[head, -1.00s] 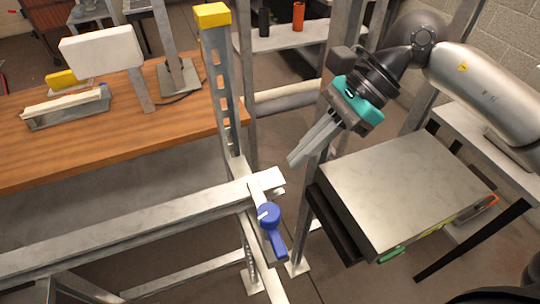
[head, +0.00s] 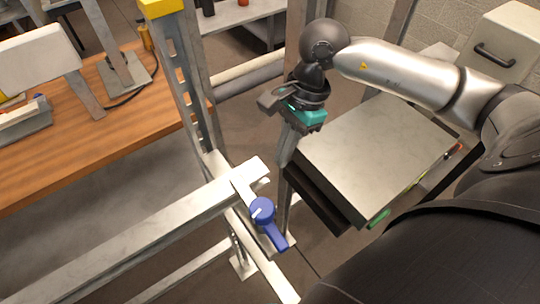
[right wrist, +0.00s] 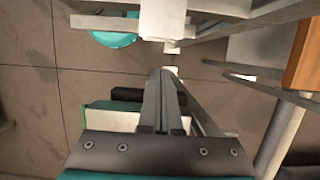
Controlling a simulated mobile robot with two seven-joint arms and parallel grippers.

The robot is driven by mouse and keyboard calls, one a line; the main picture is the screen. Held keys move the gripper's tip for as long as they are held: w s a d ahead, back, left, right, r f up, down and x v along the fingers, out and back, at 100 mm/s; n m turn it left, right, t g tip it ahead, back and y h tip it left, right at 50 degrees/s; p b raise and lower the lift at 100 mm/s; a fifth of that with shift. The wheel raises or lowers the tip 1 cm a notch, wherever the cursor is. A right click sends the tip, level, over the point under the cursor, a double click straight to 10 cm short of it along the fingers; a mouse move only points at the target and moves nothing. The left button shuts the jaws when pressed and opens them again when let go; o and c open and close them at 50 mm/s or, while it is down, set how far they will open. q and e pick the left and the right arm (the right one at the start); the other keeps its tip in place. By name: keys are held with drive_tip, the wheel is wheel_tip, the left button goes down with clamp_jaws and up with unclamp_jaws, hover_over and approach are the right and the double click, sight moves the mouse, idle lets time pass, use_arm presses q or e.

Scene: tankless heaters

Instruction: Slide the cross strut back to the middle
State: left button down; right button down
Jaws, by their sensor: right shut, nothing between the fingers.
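The cross strut (head: 130,225) is a long grey metal beam running from the lower left to the upright post (head: 180,80). Its near-right end lies on a pale rail, beside a clamp with a blue lever (head: 264,213). My right gripper (head: 287,152) is beside the strut's end, just right of it, apart from the blue lever. Its fingers point down and are partly hidden by the wrist in the head view. In the right wrist view the fingers (right wrist: 162,75) are together and empty. My left gripper is not in view.
A grey metal box (head: 375,150) sits on a dark stand right of the gripper. A wooden bench (head: 110,140) with a white panel (head: 38,58) stands behind the strut. A pale cabinet (head: 505,45) is at the upper right. Open floor shows below the strut.

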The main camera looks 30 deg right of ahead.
sight(260, 162)
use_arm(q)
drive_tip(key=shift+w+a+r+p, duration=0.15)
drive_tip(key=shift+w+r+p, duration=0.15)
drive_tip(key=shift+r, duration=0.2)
use_arm(e)
drive_tip(key=shift+a+r, duration=0.15)
drive_tip(key=shift+a, duration=1.35)
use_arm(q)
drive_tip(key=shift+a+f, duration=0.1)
use_arm(e)
drive_tip(key=shift+a, duration=0.1)
drive_tip(key=shift+s+a+b, duration=0.1)
drive_tip(key=shift+a+b, duration=0.6)
drive_tip(key=shift+a, duration=0.45)
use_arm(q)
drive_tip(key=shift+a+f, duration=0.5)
use_arm(e)
drive_tip(key=shift+d, duration=0.2)
